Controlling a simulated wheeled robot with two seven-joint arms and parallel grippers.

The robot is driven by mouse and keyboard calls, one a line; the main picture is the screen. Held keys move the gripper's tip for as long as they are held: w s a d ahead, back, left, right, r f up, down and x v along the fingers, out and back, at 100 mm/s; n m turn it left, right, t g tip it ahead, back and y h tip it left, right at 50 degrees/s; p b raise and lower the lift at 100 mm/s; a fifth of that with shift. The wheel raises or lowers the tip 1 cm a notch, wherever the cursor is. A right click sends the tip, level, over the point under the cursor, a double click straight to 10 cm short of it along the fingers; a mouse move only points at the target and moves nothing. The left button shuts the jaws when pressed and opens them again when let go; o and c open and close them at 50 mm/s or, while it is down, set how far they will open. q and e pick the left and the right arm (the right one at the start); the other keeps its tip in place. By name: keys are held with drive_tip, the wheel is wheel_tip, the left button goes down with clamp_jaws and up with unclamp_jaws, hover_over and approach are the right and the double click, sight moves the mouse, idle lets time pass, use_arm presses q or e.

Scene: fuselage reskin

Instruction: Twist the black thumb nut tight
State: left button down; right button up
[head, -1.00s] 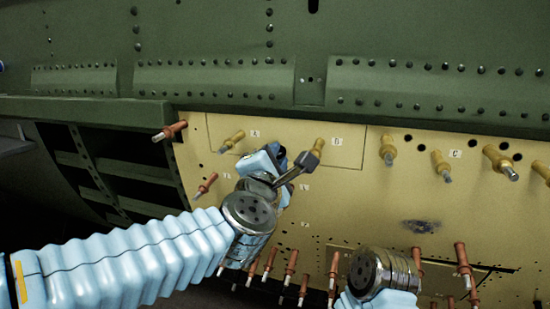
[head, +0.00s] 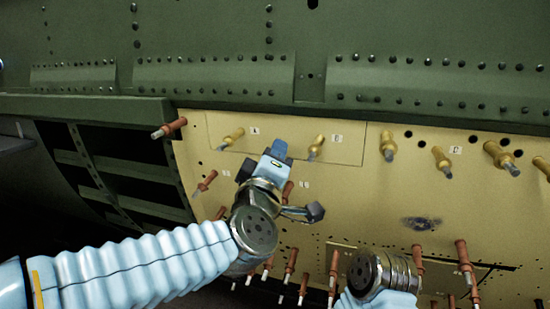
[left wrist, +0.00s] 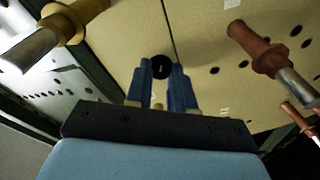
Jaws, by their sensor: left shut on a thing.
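The black thumb nut (left wrist: 161,68) shows in the left wrist view as a dark round knob against the yellow panel. It sits between the two blue fingertips of my left gripper (left wrist: 162,80), which is shut on it. In the head view my left gripper (head: 281,152) is at the panel, between the A and B labels and below them. The nut is hidden there behind the gripper. My right wrist shows at the lower right of the head view, but its gripper is not visible.
The yellow panel (head: 375,195) carries gold fasteners (head: 316,147) along its top and several copper ones (head: 205,183) at its left and bottom. In the left wrist view a gold fastener (left wrist: 68,24) and a copper fastener (left wrist: 258,48) stand out on either side of the fingers.

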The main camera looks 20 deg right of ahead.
use_arm(q)
drive_tip(key=shift+f+m+h+b, duration=0.15)
drive_tip(key=shift+m+h, duration=0.35)
drive_tip(key=shift+m, duration=2.25)
drive_tip(key=shift+r+m+h+b, duration=0.15)
drive_tip(key=shift+m+h, duration=0.35)
drive_tip(key=shift+m, duration=2.25)
drive_tip(key=shift+f+m+g, duration=0.1)
drive_tip(key=shift+m+g, duration=0.2)
drive_tip(key=c, duration=1)
unclamp_jaws()
drive_tip(key=shift+o, duration=0.2)
drive_tip(key=b+v, duration=0.3)
drive_tip(key=v, duration=1.1)
drive_tip(key=shift+w+f, duration=0.15)
drive_tip(key=shift+w, duration=0.05)
